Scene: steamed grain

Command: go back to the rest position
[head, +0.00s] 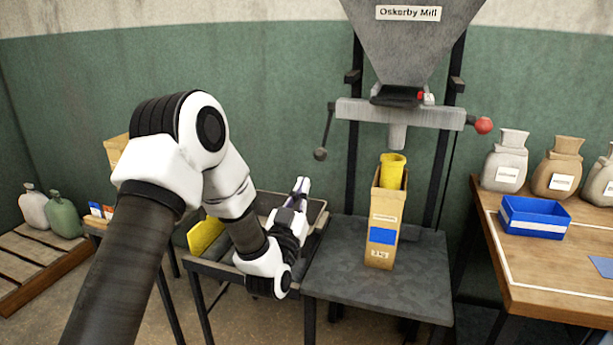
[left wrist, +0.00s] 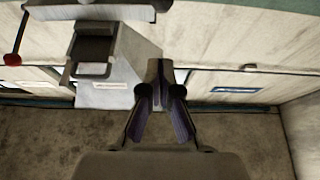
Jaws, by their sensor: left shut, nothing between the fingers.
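My left gripper (head: 302,187) is shut and empty in the head view. It points upward above the tray on the small side table, to the left of the mill stand. In the left wrist view, its fingers (left wrist: 160,84) meet at the tips with nothing between them. My left arm reaches in from the lower left and bends down toward the tray. My right gripper is in neither view.
A tall paper bag (head: 383,228) with a yellow scoop-like cup (head: 392,171) in its top stands on the mill platform (head: 345,290) under the spout. A blue bin (head: 534,217) and several sacks stand on the right table (head: 560,275).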

